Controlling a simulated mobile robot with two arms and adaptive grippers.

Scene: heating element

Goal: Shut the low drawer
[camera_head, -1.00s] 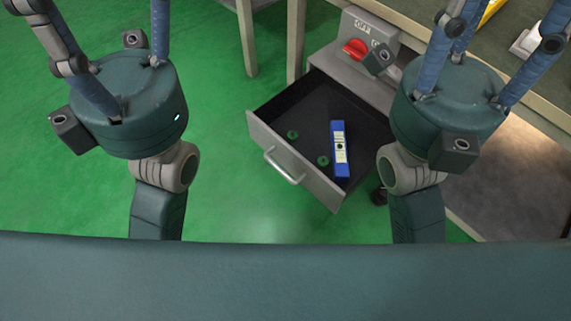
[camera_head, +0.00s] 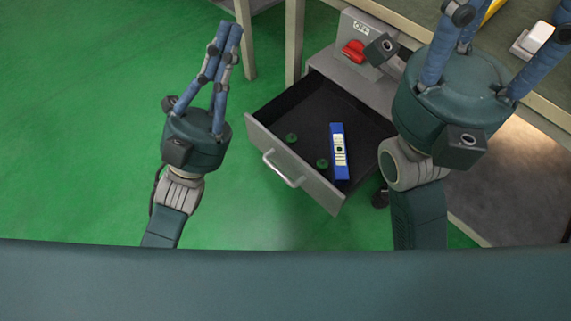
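The low drawer (camera_head: 300,172) is pulled out of a grey cabinet (camera_head: 360,82) and stands open, its silver handle (camera_head: 283,169) on the front panel. Inside lie a blue box with a pale label (camera_head: 340,165) and two small green round pieces. My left gripper (camera_head: 230,27) is left of the drawer, apart from it, with its blue fingers drawn together and nothing visible between them. My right gripper (camera_head: 500,38) is right of the drawer, its fingers spread wide; it hides part of the cabinet and table.
A red switch (camera_head: 353,50) with an OFF label sits on the cabinet above the drawer. A table (camera_head: 420,22) with pale legs stands at the back and right, bearing a white object (camera_head: 531,40). Green floor is clear left and in front of the drawer.

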